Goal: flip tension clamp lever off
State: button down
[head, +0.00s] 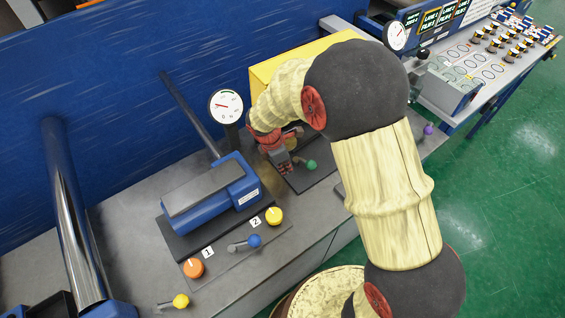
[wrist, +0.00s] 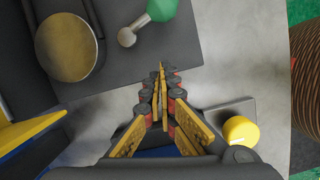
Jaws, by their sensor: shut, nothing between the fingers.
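My gripper (head: 286,166) is shut and empty above the bench, close to a lever with a green ball knob (head: 311,165). Other levers show a blue knob (head: 254,240), a yellow knob (head: 181,300) and a purple knob (head: 428,129). No readable label tells which one is the tension clamp lever. My arm hides part of the bench around the green lever.
A blue block (head: 232,180) stands on a dark base, with a round gauge (head: 226,106) behind it. Orange (head: 193,267) and yellow (head: 274,215) dials sit in front. A yellow box (head: 290,65) stands behind my gripper. A brass disc (wrist: 66,46) lies left of the green lever.

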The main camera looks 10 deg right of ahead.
aim_at(308, 162)
jog(key=shift+x, duration=1.1)
jog(key=shift+w+d+r+b, duration=0.1)
jog(key=shift+d+r, duration=0.05)
jog(key=shift+d, duration=0.5)
jog(key=shift+w+d+r+b, duration=0.15)
jog(key=shift+d, duration=0.5)
jog(key=shift+w+d+r+b, duration=0.1)
jog(key=shift+d+r, duration=0.05)
jog(key=shift+d, duration=0.5)
